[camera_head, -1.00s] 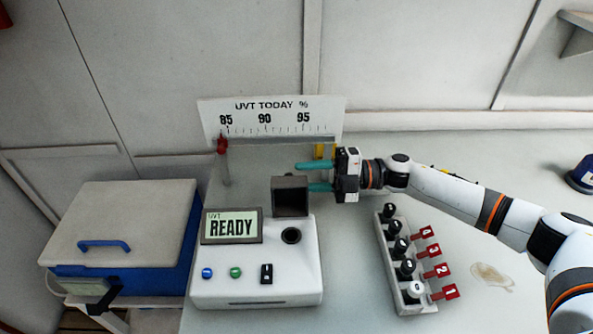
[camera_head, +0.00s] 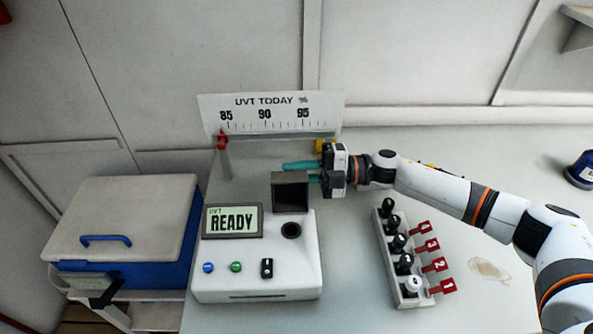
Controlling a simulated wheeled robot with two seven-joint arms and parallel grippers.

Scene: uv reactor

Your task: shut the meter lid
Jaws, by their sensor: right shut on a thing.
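The white meter (camera_head: 258,272) stands on the bench, its display reading READY. Its dark, box-like lid (camera_head: 291,193) stands raised at the back, and the round dark well (camera_head: 291,230) in front of it is uncovered. My right gripper (camera_head: 304,170) comes in from the right at the lid's upper back edge and is shut on the lid. One teal finger shows above and behind the lid; the other is mostly hidden by it, so the contact itself is not clear. My left gripper is not in view.
A rack (camera_head: 400,255) of several black-capped vials with red numbered tags stands right of the meter. A UVT scale board (camera_head: 270,117) with a red pointer is behind. A blue cooler (camera_head: 125,225) stands left. Bench right of the rack is mostly clear.

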